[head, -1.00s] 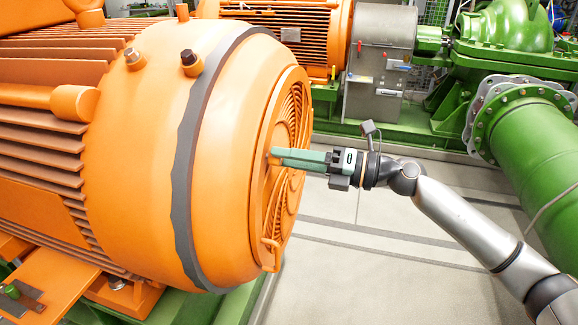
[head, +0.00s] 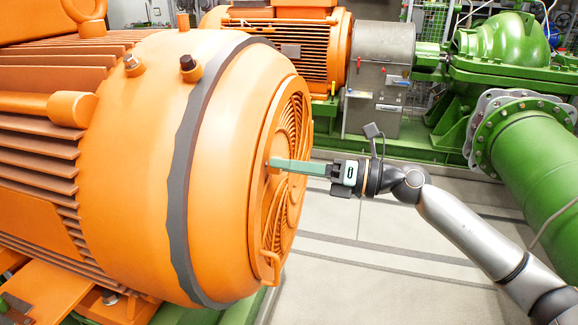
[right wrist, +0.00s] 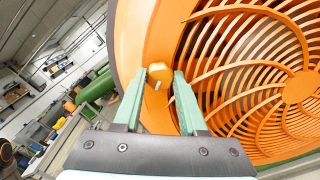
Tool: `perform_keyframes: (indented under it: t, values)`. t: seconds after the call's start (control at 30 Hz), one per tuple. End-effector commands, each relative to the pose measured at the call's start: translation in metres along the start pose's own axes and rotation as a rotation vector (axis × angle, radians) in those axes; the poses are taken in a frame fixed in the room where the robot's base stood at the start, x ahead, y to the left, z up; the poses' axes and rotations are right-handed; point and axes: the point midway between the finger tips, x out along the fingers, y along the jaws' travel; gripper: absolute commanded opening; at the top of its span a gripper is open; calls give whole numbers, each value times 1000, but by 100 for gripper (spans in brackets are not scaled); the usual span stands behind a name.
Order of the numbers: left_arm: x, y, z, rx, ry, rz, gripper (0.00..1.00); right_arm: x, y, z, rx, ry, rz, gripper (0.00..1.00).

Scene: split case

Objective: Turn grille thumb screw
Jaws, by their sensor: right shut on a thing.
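The grille thumb screw (right wrist: 158,74) is a small orange knob with a pale mark, at the rim beside the grille in the right wrist view. My right gripper (head: 274,163) has its green fingers at the left edge of the grille (head: 290,150) on the end of the big orange motor (head: 140,160). In the right wrist view my right gripper (right wrist: 158,80) is shut on the thumb screw, with one fingertip on each side. In the head view the fingertips mostly hide the screw. My left gripper is not in view.
A green pipe (head: 535,165) and green pump (head: 500,45) stand at the right. A second orange motor (head: 300,45) and a grey housing (head: 380,70) are behind. The floor (head: 350,270) is clear.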

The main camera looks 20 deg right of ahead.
Motion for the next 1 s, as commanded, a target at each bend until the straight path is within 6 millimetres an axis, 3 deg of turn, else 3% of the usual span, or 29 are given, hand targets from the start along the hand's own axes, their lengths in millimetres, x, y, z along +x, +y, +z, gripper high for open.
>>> perform_keyframes:
  t: [0.07,0.1,0.37,0.73,1.0]
  values:
    - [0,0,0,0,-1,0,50,0,0,0,0,1,0,0]
    - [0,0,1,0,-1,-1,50,0,0,0,0,1,0,42]
    - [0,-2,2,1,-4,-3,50,0,0,0,1,0,0,71]
    - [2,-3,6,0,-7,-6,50,-8,-2,-1,3,0,-2,71]
    - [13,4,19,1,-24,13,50,-58,-4,-4,2,3,-5,71]
